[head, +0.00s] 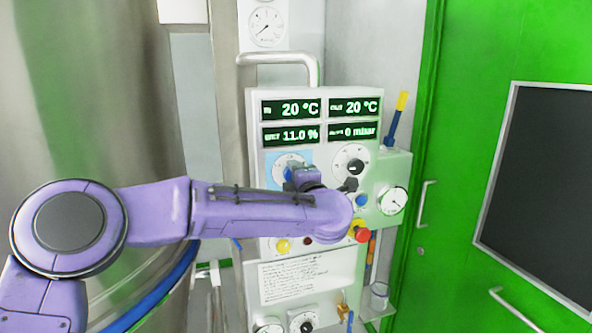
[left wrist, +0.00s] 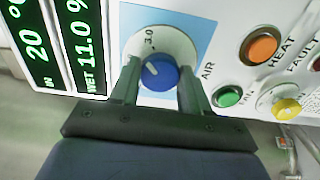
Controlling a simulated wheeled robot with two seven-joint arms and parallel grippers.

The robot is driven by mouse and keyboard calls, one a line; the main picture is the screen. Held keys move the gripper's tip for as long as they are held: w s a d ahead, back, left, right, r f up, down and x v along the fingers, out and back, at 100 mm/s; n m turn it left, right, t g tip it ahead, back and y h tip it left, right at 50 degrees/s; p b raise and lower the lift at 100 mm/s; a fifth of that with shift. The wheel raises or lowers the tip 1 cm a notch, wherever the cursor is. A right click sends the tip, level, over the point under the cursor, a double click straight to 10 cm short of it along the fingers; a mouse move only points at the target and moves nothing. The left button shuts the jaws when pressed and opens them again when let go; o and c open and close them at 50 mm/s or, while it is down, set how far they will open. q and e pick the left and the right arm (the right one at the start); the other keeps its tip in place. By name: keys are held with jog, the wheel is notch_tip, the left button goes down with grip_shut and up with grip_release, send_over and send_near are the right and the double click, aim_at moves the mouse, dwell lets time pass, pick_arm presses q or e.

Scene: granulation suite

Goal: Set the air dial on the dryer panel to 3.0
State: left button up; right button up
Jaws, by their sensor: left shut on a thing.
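The dryer panel (head: 255,190) is a pale box facing me in the head view. The air dial (left wrist: 160,73) is a blue knob on a round white scale with a blue backing, with "AIR" printed beside it. In the left wrist view "3.0" shows on the scale beyond the knob. A pale mark shows on the knob's face, but I cannot tell its exact reading. My left gripper (left wrist: 158,68) is shut on the knob, one finger on each side. In the head view my wrist partly hides the dial (head: 287,170). My right gripper is not in view.
Displays (head: 320,120) read 20 °C, 20 °C, 11.0 % and 0 mbar. A black knob (head: 355,166) sits right of the air dial. Orange (left wrist: 262,48), green (left wrist: 229,96) and yellow (left wrist: 286,108) controls are near my gripper. A red button (head: 362,236) sits below my wrist.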

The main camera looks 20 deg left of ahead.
pick_arm(q)
jog(key=shift+a+r+m+p, duration=0.1)
jog(key=shift+m+p, duration=0.85)
jog(key=shift+m, duration=0.45)
jog(key=o, duration=1.1)
jog(key=shift+a, duration=0.1)
jog(key=shift+c, duration=0.2)
jog(key=shift+w+a, duration=0.1)
jog(key=b+v, duration=0.4)
jog(key=v, duration=0.6)
